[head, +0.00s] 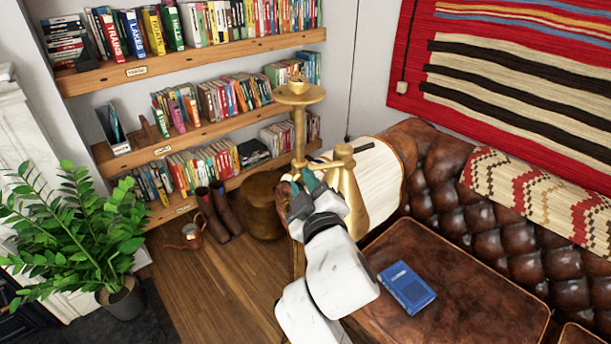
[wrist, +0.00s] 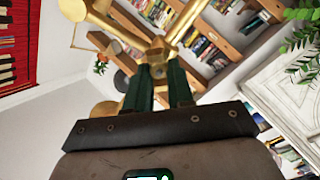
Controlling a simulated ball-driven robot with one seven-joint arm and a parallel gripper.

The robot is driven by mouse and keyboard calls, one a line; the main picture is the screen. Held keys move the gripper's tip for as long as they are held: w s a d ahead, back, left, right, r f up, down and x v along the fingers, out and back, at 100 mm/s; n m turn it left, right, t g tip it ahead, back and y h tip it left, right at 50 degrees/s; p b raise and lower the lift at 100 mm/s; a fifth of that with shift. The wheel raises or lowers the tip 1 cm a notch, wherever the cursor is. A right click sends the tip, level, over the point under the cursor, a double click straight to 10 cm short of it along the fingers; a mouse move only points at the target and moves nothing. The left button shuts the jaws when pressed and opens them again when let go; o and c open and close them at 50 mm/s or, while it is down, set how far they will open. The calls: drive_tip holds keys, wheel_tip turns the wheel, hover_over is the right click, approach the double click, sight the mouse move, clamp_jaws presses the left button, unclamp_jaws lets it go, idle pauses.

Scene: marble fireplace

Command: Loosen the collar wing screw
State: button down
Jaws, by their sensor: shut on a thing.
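A brass stand (head: 300,130) with a round dish top rises beside the leather sofa. My gripper (head: 302,182) is at the stand's middle, its dark green fingers pointing at the brass column. In the wrist view my gripper (wrist: 161,70) has its two fingers close together on a small brass part (wrist: 159,50), taken as the collar wing screw. Brass arms of the stand (wrist: 105,22) spread above it. The fingers hide most of the screw, so its turn angle and looseness cannot be told.
A brown tufted leather sofa (head: 440,265) with a blue book (head: 407,287) stands to the right. A brass cone-shaped vessel (head: 346,190) is close beside my gripper. Bookshelves (head: 190,62) stand behind. Boots (head: 214,212), a small copper can (head: 186,237) and a potted plant (head: 80,225) are at left.

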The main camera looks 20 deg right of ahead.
drive_tip(key=n+p, duration=0.3)
drive_tip(key=n, duration=0.2)
drive_tip(key=shift+a+n, duration=0.1)
drive_tip(key=shift+n, duration=0.2)
drive_tip(key=shift+f+n+p, duration=0.2)
drive_tip(key=shift+n+p, duration=0.8)
drive_tip(key=shift+n, duration=0.8)
drive_tip(key=c, duration=1)
unclamp_jaws()
drive_tip(key=shift+s, duration=0.1)
drive_tip(key=shift+s+a+b, duration=0.25)
drive_tip(key=shift+s+b, duration=0.1)
drive_tip(key=shift+s, duration=1.4)
drive_tip(key=shift+s+a+b, duration=0.3)
drive_tip(key=shift+s+b, duration=0.05)
drive_tip(key=shift+s, duration=1.45)
drive_tip(key=shift+s+a+b, duration=0.25)
drive_tip(key=shift+s+b, duration=0.1)
drive_tip(key=shift+s, duration=1.4)
